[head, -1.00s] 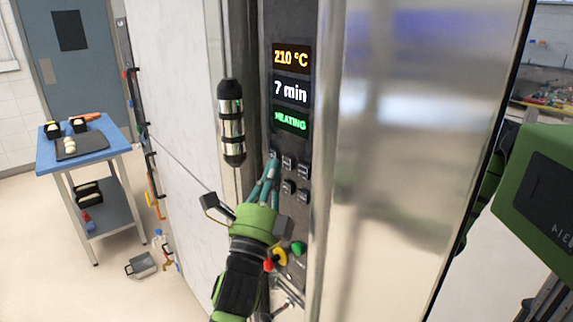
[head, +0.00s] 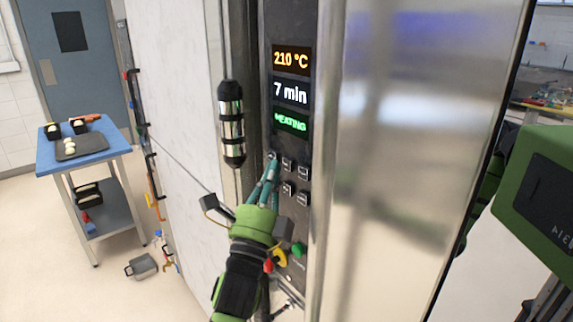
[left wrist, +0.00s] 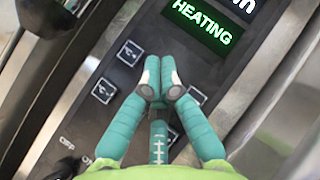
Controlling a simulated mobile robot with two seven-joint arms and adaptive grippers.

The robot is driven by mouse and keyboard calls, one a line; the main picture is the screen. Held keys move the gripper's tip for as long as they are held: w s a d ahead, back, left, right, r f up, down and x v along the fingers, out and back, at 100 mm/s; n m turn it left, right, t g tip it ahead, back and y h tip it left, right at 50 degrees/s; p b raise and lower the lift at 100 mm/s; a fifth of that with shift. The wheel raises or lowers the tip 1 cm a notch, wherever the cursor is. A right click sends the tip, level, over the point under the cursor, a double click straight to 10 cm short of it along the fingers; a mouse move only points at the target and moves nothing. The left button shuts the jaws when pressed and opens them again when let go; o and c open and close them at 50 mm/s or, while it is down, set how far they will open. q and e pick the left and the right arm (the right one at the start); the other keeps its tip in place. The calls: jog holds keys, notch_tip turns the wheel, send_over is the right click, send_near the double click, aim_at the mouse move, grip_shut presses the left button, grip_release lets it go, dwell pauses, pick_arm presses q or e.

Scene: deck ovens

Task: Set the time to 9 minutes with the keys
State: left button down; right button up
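The control panel (head: 294,222) shows an orange 210 °C display (head: 291,60), a white time display (head: 290,93) reading 7 min and a green HEATING display (head: 290,123). Below are small dark keys, among them an upper right key (head: 303,172) and a lower right key (head: 303,198). In the left wrist view two keys marked °C (left wrist: 130,53) lie left of my fingers and another key (left wrist: 197,95) lies to their right. My left gripper (head: 270,167) is shut and empty, fingertips together (left wrist: 158,78) over the panel between the key columns. Contact cannot be told. My right gripper is out of view.
A black and steel handle (head: 231,122) stands just left of the panel. A green button (head: 298,249) and a yellow-red knob (head: 279,257) sit low on the panel. A broad steel surface (head: 410,150) is on the right. A blue-topped trolley (head: 100,155) stands far left.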

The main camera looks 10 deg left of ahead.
pick_arm(q)
jog(key=shift+w+d, duration=0.1)
jog(key=shift+w, duration=0.05)
jog(key=shift+w+d, duration=0.15)
jog(key=shift+w, duration=0.05)
jog(key=shift+w+d+b, duration=0.25)
jog(key=shift+w+b, duration=0.05)
dwell(1.1)
jog(key=shift+s+a+p, duration=0.3)
jog(key=shift+s+a, duration=0.25)
jog(key=shift+s, duration=0.15)
jog(key=shift+w+d, duration=0.1)
jog(key=shift+w, duration=0.05)
dwell(0.3)
jog(key=shift+w+d, duration=0.2)
jog(key=shift+w, duration=0.05)
jog(key=shift+w+d, duration=0.1)
jog(key=shift+w, duration=0.05)
dwell(1.3)
jog(key=shift+s+a, duration=0.4)
jog(key=shift+s, duration=0.15)
